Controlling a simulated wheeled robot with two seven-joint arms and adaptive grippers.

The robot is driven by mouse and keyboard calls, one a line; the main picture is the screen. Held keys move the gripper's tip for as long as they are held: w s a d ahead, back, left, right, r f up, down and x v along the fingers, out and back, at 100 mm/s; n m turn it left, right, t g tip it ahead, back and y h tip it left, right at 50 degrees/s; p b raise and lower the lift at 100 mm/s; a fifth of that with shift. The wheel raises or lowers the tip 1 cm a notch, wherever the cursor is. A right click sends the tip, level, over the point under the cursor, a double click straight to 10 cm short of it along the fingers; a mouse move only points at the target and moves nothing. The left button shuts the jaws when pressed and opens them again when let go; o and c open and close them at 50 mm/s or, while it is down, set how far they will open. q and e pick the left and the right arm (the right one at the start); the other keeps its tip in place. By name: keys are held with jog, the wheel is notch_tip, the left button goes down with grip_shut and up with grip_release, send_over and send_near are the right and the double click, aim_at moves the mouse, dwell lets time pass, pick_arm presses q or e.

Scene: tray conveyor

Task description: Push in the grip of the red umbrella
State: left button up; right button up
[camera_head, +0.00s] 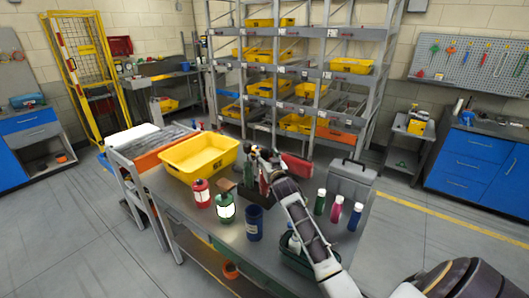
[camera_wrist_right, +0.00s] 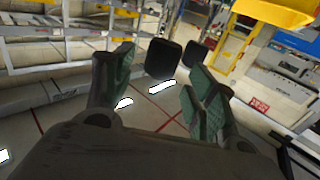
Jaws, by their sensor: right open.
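My right gripper (camera_head: 264,158) is over the middle of the workbench, behind the lanterns. It also shows in the right wrist view (camera_wrist_right: 160,88), with its green-padded fingers spread apart and nothing held between them. Two dark rounded blocks (camera_wrist_right: 163,59) show beyond the fingertips there; I cannot tell if one is the umbrella's grip. In the head view a red object (camera_head: 297,168) stands just right of the gripper, partly hidden by my arm. I cannot tell if it is the red umbrella. A dark upright holder (camera_head: 249,178) is below the gripper. My left gripper is not in view.
A yellow tray (camera_head: 200,158) lies at the bench's left. Several bottles (camera_head: 337,209) and a grey toolbox (camera_head: 350,179) are right of my arm.

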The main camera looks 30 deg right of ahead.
aim_at(266, 154)
jog(key=shift+p+x, duration=0.35)
jog(key=shift+x, duration=1.75)
jog(key=shift+c, duration=0.4)
grip_shut()
